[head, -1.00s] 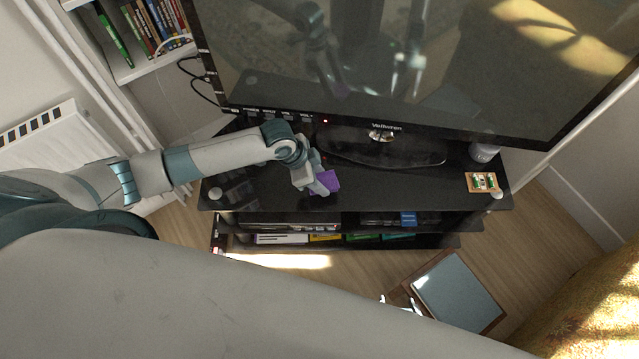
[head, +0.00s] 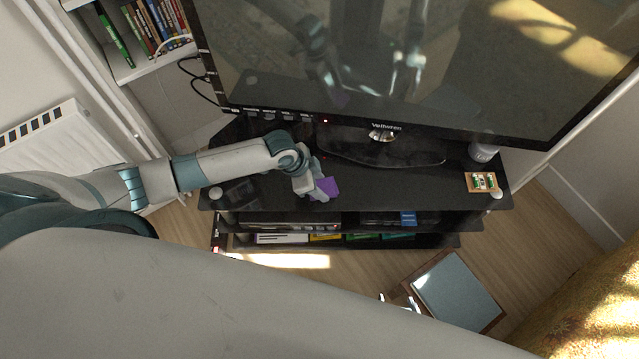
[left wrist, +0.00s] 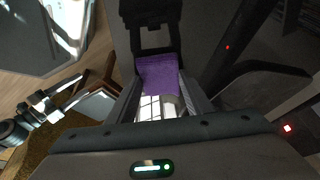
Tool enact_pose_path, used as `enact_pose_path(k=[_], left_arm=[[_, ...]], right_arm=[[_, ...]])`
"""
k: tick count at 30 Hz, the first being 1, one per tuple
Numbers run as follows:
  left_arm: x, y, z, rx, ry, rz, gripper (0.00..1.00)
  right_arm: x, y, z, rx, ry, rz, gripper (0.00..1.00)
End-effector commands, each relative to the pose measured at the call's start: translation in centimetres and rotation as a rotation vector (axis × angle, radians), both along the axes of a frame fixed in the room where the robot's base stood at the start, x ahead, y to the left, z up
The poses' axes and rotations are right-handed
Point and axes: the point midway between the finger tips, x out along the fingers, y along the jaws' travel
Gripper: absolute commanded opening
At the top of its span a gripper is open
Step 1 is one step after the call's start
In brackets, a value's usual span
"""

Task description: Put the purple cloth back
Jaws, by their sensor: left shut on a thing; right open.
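The purple cloth (head: 328,187) is in my left gripper (head: 314,191), just above the front part of the black TV stand's top (head: 400,185). In the left wrist view the cloth (left wrist: 158,75) shows as a flat purple piece between the fingers of my left gripper (left wrist: 160,95), which is shut on it. I cannot tell if the cloth touches the stand. My right gripper (left wrist: 52,103) shows open and empty at the left of the left wrist view. In the head view only its tips show, beside the small table.
A large TV (head: 430,70) on its base fills the back of the stand. Several cases lie on the lower shelves. A small table (head: 457,292) stands in front.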

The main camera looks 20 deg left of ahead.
Motion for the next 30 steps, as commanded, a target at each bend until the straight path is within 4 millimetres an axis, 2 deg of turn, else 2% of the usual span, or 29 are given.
enact_pose_path(k=[3,4,6,20,26,30], left_arm=[[0.0,0.0,-0.3,0.000,0.000,0.000,0.26],[0.0,0.0,-0.2,0.000,0.000,0.000,0.53],[0.0,0.0,-0.2,0.000,0.000,0.000,0.65],[-0.1,0.2,0.4,0.000,0.000,0.000,0.65],[-0.4,0.9,2.4,0.000,-0.001,0.000,0.65],[-0.9,1.7,4.6,0.001,-0.002,-0.001,0.65]], right_arm=[[0.0,0.0,-0.2,-0.001,0.004,0.000,0.65],[0.0,0.0,-0.1,-0.001,0.005,0.000,0.65],[0.1,0.0,0.0,-0.001,0.003,0.000,0.65],[0.2,0.0,0.2,0.001,-0.004,-0.001,0.65],[0.1,0.0,0.1,0.001,-0.003,0.000,0.65],[0.1,0.0,0.2,0.001,-0.006,0.000,0.65]])
